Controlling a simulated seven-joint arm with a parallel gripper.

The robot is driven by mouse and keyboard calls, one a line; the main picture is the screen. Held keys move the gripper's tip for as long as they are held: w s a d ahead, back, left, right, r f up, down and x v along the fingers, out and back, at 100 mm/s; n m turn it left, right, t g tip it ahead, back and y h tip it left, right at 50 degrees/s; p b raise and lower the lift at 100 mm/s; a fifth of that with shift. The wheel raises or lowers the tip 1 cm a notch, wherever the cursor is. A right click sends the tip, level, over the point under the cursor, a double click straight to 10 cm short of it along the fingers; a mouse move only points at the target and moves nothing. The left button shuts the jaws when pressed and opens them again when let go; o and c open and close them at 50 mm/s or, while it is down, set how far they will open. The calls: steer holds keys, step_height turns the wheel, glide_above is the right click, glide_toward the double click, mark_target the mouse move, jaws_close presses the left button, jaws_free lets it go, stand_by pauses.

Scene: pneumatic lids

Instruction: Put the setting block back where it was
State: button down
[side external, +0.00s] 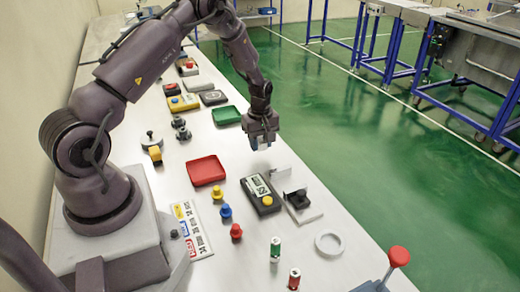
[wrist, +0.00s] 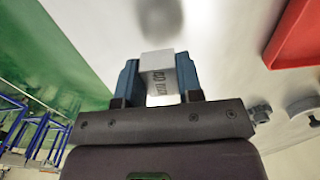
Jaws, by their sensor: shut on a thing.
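In the side external view my gripper (side external: 262,143) hangs over the white table, beyond the dark device with a yellow button, and the block is mostly hidden by the fingers. The block appears to be held above the table, but the exact height is hard to tell. The place it came from cannot be made out.
A red tray (side external: 206,170) and a green tray (side external: 227,115) lie left of my gripper. The dark device (side external: 261,194), a pale upright piece (side external: 281,173) and a plate with a black clamp (side external: 302,212) stand nearer the camera. The table's right edge is close.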

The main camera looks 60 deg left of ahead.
mark_target(260, 150)
steer(key=shift+f, duration=1.3)
steer(key=shift+f, duration=0.2)
steer(key=c, duration=0.8)
jaws_free()
steer(key=shift+d, duration=0.1)
steer(key=shift+r, duration=0.1)
